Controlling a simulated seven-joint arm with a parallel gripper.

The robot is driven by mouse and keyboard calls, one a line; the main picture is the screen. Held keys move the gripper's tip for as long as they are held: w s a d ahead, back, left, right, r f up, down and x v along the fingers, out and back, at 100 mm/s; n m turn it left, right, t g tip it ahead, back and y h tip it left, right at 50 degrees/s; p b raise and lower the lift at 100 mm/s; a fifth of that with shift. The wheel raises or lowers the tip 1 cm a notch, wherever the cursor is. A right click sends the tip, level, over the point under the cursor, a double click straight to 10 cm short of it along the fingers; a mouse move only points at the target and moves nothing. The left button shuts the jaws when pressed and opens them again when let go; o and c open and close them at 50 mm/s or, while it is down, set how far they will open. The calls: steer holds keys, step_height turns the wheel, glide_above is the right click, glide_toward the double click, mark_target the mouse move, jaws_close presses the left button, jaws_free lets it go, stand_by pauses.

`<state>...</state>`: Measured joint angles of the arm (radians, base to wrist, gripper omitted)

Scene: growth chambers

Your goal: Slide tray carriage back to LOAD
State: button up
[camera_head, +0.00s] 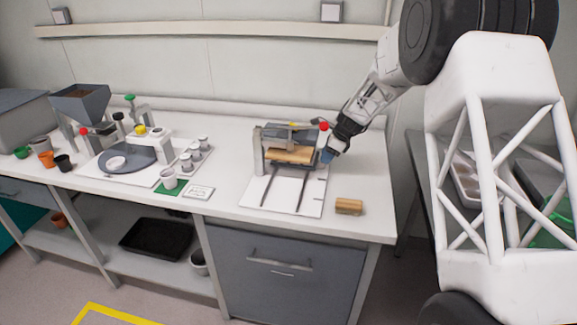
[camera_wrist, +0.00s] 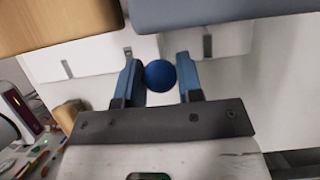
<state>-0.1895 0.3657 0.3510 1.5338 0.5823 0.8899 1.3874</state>
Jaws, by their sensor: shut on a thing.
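The tray carriage (camera_head: 291,155) carries a light wooden-looking slab and sits at the far end of a white base plate (camera_head: 283,196) with dark rails, under a grey frame (camera_head: 259,152). My gripper (camera_head: 327,156) is at the right side of the carriage. In the wrist view my gripper (camera_wrist: 160,68) has its blue fingers on either side of a round blue knob (camera_wrist: 159,76) and is shut on it. How the knob joins the carriage is hidden. The LOAD mark cannot be read.
A red knob (camera_head: 323,126) is on the frame, close to my gripper. A wooden block (camera_head: 349,206) lies right of the base plate, near the bench's front edge. A small sign (camera_head: 199,192) and grey cups (camera_head: 186,162) stand to the left. The near part of the rails is clear.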

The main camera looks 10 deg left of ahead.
steer(key=shift+s, duration=0.2)
glide_above(318, 211)
steer(key=shift+s+r, duration=0.1)
steer(key=shift+s, duration=0.05)
steer(key=o, duration=0.6)
stand_by(3.2)
steer(key=shift+o, duration=0.2)
step_height(318, 211, up, 8)
stand_by(1.0)
steer(key=shift+d, duration=0.1)
